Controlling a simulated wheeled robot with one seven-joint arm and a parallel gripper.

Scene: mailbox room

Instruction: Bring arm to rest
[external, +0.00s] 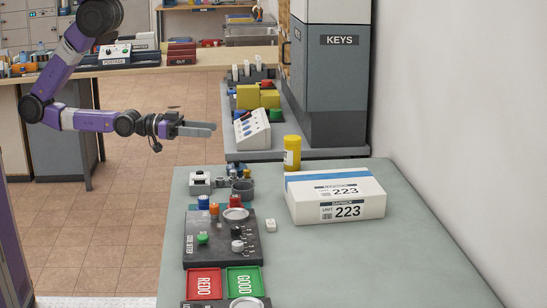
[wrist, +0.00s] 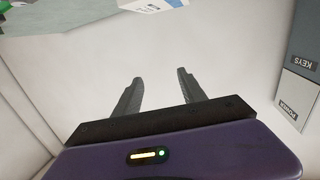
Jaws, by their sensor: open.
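My purple and black arm reaches in from the left in the external view, bent at the elbow. My gripper (external: 192,129) hangs in the air over the tiled floor, left of the grey shelf and beyond the table's far end, with its fingers pointing right. In the wrist view my gripper (wrist: 158,88) is open, its two grey fingers apart with nothing between them. It touches nothing that I can see.
A grey-green table (external: 360,260) holds a white box marked 223 (external: 345,203), a yellow bottle (external: 292,153), a dark control panel (external: 221,238), and red (external: 204,283) and green (external: 244,280) trays. A KEYS cabinet (external: 338,80) stands behind. Open floor (external: 100,230) lies left.

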